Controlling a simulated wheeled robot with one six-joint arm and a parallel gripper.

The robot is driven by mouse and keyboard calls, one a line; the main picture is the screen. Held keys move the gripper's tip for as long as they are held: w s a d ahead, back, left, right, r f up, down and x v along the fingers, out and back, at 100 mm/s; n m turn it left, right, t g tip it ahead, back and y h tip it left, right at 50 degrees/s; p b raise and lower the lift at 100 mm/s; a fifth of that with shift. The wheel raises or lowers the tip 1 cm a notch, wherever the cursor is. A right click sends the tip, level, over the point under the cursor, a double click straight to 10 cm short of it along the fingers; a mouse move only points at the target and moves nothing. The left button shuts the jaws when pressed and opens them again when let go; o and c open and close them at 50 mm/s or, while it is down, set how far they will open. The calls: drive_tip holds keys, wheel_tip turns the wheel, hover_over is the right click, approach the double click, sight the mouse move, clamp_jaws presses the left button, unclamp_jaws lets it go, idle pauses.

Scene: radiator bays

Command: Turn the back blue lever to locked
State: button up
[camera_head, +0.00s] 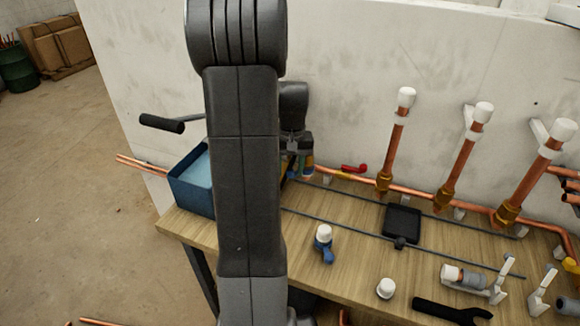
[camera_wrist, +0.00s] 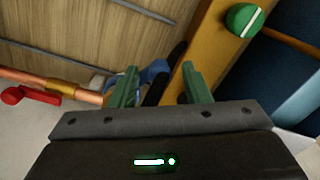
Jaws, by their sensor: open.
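In the wrist view a blue lever (camera_wrist: 155,68) shows just past and between the green fingertips of my gripper (camera_wrist: 160,86). It is partly hidden by a finger and a dark piece, so its angle is hard to read. The fingers stand apart, and I cannot tell whether they touch the lever. In the head view my gripper (camera_head: 303,165) is near the back edge of the bench, mostly behind my arm, and the back lever is not clearly visible. A second blue lever (camera_head: 326,254) sits on a white-capped valve nearer the front.
A red lever (camera_head: 352,168) is on the copper pipe right of my gripper. A blue bin (camera_head: 190,189) stands at the left bench end. Upright copper pipes (camera_head: 461,160) rise by the wall. A black tray (camera_head: 402,222) and a white cap (camera_head: 386,288) are on the bench.

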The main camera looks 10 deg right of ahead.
clamp_jaws()
drive_tip(key=shift+s+d+n, duration=0.1)
drive_tip(key=shift+s+n, duration=0.05)
drive_tip(key=shift+n, duration=0.25)
drive_tip(key=shift+s+d+n+p, duration=0.1)
drive_tip(key=shift+s+d+n, duration=0.55)
drive_tip(key=shift+n, duration=1.15)
drive_tip(key=shift+s+d+n+p, duration=0.1)
drive_tip(key=shift+s+d+n, duration=0.25)
drive_tip(key=shift+d+n, duration=1)
drive_tip(key=shift+s+d+n+p, duration=0.1)
drive_tip(key=shift+s+d+n, duration=0.35)
drive_tip(key=shift+n, duration=2.1)
unclamp_jaws()
drive_tip(key=shift+s, duration=0.1)
